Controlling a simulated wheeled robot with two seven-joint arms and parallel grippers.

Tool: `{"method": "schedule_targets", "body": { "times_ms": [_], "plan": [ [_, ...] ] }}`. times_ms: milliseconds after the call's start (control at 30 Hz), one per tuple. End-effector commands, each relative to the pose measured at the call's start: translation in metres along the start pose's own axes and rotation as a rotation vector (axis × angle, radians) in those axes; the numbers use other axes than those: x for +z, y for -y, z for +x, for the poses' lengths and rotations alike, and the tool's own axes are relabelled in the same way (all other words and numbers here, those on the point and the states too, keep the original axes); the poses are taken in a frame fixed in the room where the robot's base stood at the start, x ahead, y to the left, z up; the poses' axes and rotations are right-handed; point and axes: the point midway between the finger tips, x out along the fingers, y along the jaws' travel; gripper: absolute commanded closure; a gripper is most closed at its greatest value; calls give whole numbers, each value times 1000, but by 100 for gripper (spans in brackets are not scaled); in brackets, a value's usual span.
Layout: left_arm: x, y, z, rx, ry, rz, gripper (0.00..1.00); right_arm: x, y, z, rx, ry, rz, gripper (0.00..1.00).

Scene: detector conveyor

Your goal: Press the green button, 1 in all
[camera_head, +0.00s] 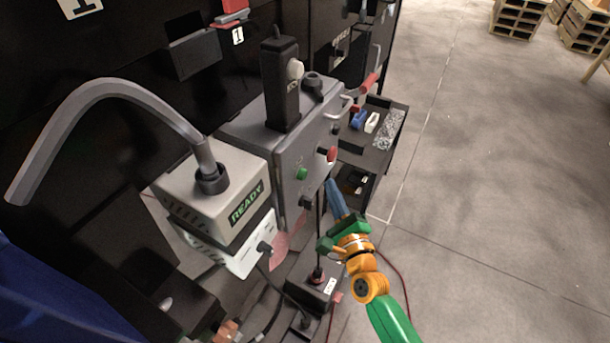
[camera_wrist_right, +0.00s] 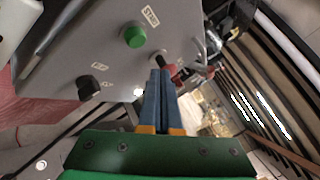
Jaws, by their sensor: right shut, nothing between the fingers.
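The green button (camera_head: 302,173) is on the front face of a grey control box (camera_head: 262,113), left of a red button (camera_head: 331,154). In the right wrist view the green button (camera_wrist_right: 134,36) sits near a "START" label. My right gripper (camera_head: 331,183) is shut and empty, its blue fingers pointing up toward the box, below and right of the green button. In the right wrist view the shut fingertips (camera_wrist_right: 160,72) are below and right of the button and apart from it. My left gripper is not in view.
A black knob (camera_wrist_right: 88,88) is on the panel below the green button. A white unit with a "READY" display (camera_head: 247,204) stands left of the box. A black cart (camera_head: 378,153) with small parts stands behind right. Open floor (camera_head: 480,190) lies to the right.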

Motion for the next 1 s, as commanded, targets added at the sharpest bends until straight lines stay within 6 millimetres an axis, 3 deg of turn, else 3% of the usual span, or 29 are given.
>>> {"method": "schedule_targets", "body": {
  "times_ms": [300, 1000],
  "plan": [
    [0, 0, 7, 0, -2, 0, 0, 15, -16, 21, 0, 1, 1, 100],
    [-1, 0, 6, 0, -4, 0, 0, 17, -17, 23, 0, 1, 1, 100]
  ]
}}
